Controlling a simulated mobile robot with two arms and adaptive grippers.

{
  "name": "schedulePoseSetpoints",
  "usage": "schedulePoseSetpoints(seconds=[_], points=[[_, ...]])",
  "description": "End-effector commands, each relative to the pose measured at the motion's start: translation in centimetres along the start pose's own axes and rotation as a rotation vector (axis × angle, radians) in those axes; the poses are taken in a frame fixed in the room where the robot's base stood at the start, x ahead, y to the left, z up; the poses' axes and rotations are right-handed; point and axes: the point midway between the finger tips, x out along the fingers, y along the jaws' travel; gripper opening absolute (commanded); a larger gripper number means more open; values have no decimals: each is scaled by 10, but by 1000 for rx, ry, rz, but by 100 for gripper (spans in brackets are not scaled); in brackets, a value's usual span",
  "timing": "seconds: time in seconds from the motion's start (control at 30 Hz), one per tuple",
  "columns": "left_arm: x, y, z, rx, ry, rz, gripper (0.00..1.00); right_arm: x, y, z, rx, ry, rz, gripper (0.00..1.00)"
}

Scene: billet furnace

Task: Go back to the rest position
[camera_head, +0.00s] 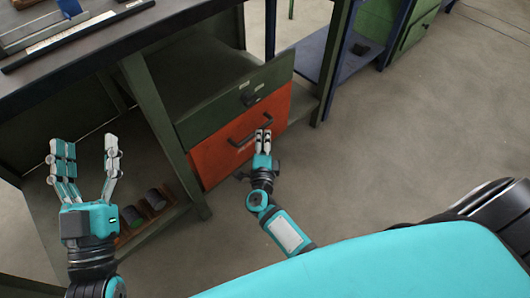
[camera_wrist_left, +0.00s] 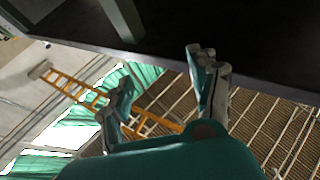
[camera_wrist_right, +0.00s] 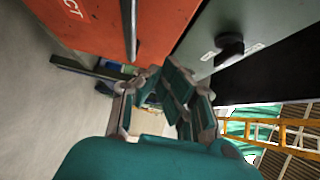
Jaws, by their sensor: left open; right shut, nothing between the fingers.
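My left gripper (camera_head: 86,160) is open and empty at the left of the head view, in front of the dark workbench. In the left wrist view its fingers (camera_wrist_left: 165,85) stand apart below the bench's dark edge. My right gripper (camera_head: 263,136) is shut and empty, close in front of the orange drawer (camera_head: 215,150) and its dark handle. In the right wrist view its fingers (camera_wrist_right: 160,90) show near the orange drawer front (camera_wrist_right: 90,30). I cannot tell whether they touch it.
The workbench (camera_head: 150,25) has a green drawer (camera_head: 235,103) above the orange one. Dark cylinders (camera_head: 155,199) sit on its low shelf. A blue-framed table (camera_head: 345,60) and a green cabinet (camera_head: 415,30) stand behind. The floor (camera_head: 400,140) to the right is clear.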

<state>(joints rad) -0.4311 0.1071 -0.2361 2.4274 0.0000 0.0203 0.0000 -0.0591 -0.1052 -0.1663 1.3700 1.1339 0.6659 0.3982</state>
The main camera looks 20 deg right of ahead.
Motion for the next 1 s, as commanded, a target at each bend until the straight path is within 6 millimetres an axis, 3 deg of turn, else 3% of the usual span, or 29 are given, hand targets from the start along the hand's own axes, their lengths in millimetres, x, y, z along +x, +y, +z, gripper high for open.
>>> schedulePoseSetpoints(seconds=[0.1, 0.3, 0.67, 0.77, 0.9, 1.0], points=[[-1, -3, 17, 4, -118, -6, 61, -24, -1, 0, 0, 0, 3, 0], [-8, -6, 42, 8, -256, -14, 61, -52, -1, -1, 0, 0, 1, 0], [-10, -7, 49, 9, -298, -15, 61, -59, -7, 1, -14, -14, -15, 0], [-10, -7, 49, 9, -297, -15, 61, -57, -36, 8, -88, -87, -81, 0], [-10, -7, 49, 9, -297, -15, 61, -68, -113, 30, -367, -277, -270, 0], [-10, -7, 49, 9, -297, -15, 61, -86, -158, 41, -608, -376, -392, 0]])
